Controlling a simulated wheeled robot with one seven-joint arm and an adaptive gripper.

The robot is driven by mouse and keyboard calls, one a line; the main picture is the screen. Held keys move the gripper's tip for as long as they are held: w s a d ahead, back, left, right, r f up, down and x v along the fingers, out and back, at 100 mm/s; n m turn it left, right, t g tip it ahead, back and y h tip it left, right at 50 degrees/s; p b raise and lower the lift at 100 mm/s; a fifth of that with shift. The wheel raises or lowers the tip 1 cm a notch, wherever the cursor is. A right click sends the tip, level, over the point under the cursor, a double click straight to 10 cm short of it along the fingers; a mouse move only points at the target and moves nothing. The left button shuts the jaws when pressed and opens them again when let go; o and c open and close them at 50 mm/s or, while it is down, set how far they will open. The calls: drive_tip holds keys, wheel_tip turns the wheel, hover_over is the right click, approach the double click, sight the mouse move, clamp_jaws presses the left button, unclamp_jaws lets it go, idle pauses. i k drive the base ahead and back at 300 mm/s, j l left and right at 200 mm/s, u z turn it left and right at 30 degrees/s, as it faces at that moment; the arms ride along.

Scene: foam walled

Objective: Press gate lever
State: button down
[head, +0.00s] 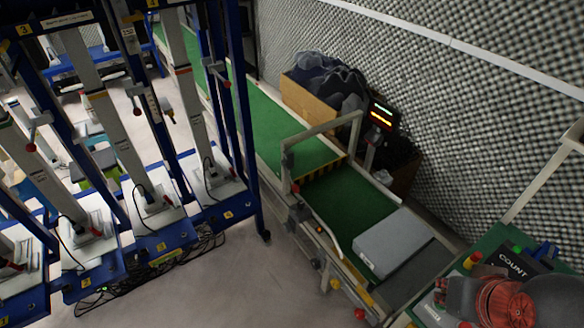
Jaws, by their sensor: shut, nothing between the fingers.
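A pale gate frame (322,133) arches over a green conveyor belt (345,203). A yellow-and-black striped bar (322,171) lies low across the belt beneath it. A small red knob (295,188) sits by the gate's near post; I cannot tell if it is the gate lever. A pale curved rod (330,238) runs along the conveyor's near side. A grey box (394,242) lies on the belt on the near side of the gate. My gripper is not visible, so its place relative to the gate is hidden.
A blue rack (252,170) with several tilted columns and cables stands left. A lit display (381,116) stands beyond the gate, near a carton (309,104) of dark bags. A green table (492,243) with a COUNT sign (513,264) is lower right. Grey floor (275,285) is clear between.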

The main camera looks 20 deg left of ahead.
sight(294, 188)
drive_tip(key=i+j, duration=0.15)
drive_tip(key=j, duration=0.15)
drive_tip(key=i+j, duration=0.15)
drive_tip(key=j, duration=0.2)
drive_tip(key=i+j, duration=0.15)
drive_tip(key=j, duration=0.15)
drive_tip(key=i+j, duration=0.15)
drive_tip(key=j, duration=0.2)
drive_tip(key=i+j+z, duration=0.1)
drive_tip(key=j, duration=0.2)
